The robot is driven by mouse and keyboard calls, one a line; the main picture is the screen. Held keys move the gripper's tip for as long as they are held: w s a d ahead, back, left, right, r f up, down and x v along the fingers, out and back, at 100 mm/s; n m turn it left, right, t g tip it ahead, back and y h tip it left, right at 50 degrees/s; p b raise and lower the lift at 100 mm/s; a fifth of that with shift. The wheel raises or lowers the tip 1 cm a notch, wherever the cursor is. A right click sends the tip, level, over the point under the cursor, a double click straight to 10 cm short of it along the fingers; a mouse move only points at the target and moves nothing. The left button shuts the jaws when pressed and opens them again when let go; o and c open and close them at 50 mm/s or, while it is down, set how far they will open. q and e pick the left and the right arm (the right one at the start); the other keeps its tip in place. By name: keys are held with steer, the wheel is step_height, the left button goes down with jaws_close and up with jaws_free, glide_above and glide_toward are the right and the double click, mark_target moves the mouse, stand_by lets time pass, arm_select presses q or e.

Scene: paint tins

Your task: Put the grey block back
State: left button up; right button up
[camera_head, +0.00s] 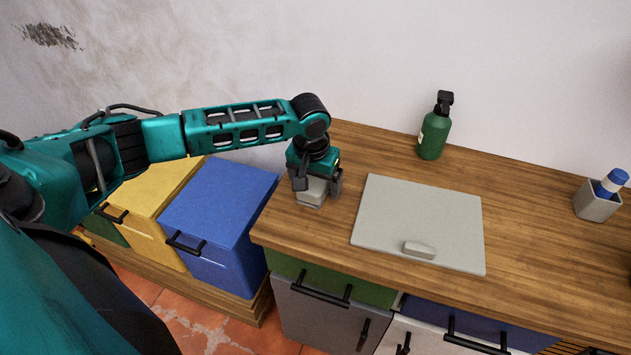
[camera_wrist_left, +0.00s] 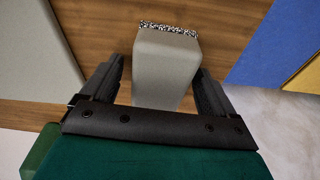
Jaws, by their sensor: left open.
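A grey block (camera_head: 311,192) stands on the wooden counter near its left end, partly covered by my left gripper (camera_head: 318,186). In the left wrist view the block (camera_wrist_left: 166,65) has a smooth grey face and a speckled black-and-white strip along its far edge. The left gripper is open, with one dark finger on each side of the block. A gap shows at the left finger; I cannot tell whether the right finger touches. My right gripper is not in view.
A flat grey board (camera_head: 400,215) with a small grey raised piece (camera_head: 419,249) lies right of the gripper. A green bottle (camera_head: 434,130) and a grey holder (camera_head: 596,202) with a blue-and-white item stand farther right. Blue (camera_head: 222,205) and yellow (camera_head: 160,200) boxes sit lower left.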

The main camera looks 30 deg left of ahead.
mark_target(311, 184)
arm_select(q)
steer(key=shift+b, duration=0.9)
step_height(311, 184, up, 13)
steer(key=s+p, duration=0.1)
steer(key=p, duration=0.1)
steer(key=shift+s+r, duration=0.15)
steer(key=shift+s, duration=0.2)
